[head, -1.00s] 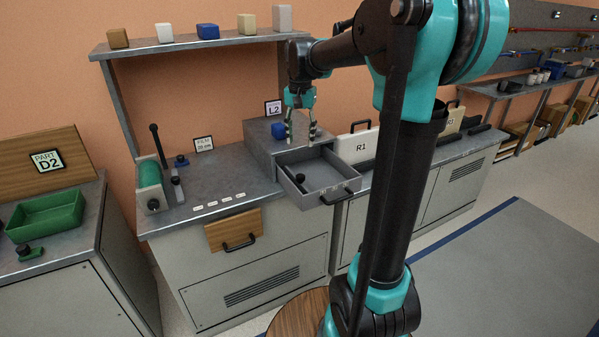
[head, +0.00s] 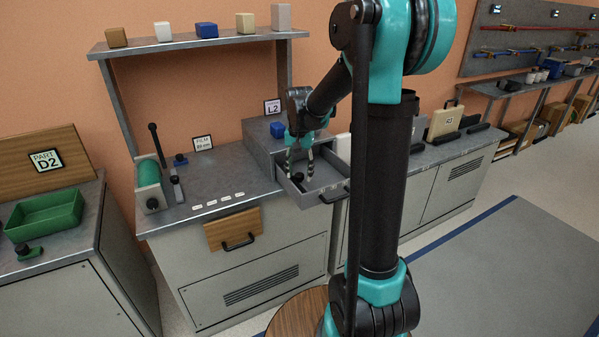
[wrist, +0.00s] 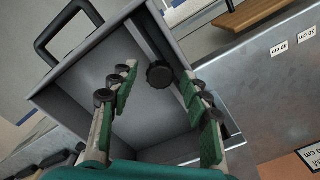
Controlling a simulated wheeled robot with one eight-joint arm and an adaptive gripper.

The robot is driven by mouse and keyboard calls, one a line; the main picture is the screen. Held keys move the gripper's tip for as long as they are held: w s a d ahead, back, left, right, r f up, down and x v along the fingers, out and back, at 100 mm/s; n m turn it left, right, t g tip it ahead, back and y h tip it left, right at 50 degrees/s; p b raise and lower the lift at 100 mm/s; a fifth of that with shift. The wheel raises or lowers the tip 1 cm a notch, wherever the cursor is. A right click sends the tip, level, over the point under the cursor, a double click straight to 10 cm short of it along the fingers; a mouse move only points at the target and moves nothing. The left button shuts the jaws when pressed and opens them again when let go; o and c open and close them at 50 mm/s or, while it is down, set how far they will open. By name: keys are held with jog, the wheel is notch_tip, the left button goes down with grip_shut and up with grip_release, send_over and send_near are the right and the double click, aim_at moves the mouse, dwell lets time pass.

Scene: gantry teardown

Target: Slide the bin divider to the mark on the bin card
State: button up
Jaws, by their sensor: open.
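A grey open drawer (head: 322,196) juts from the metal cabinet marked L2. A round black knob (head: 298,178) is inside it, near its left side; the wrist view shows this knob (wrist: 160,75) beside a side wall. I cannot tell whether it belongs to the divider. My gripper (head: 300,168) points down into the drawer. In the wrist view my gripper (wrist: 165,80) is open, with the knob showing between its fingertips; contact is not visible. The L2 card (head: 272,107) stands behind the cabinet top. No mark on it is legible.
A blue block (head: 277,130) sits on the cabinet top. A FILM card (head: 203,143) and a green roller unit (head: 149,180) stand on the bench left of it. A green bin (head: 45,217) is at far left. The drawer's front handle (wrist: 65,30) sticks out.

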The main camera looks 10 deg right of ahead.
jog(key=shift+c, duration=0.6)
grip_shut()
jog(key=w+d, duration=0.1)
jog(key=d, duration=0.4)
jog(key=w+d, duration=0.1)
jog(key=d, duration=0.2)
jog(key=shift+w+d, duration=0.1)
jog(key=shift+w, duration=0.25)
jog(key=shift+o, duration=0.6)
grip_release()
jog(key=shift+r, duration=0.15)
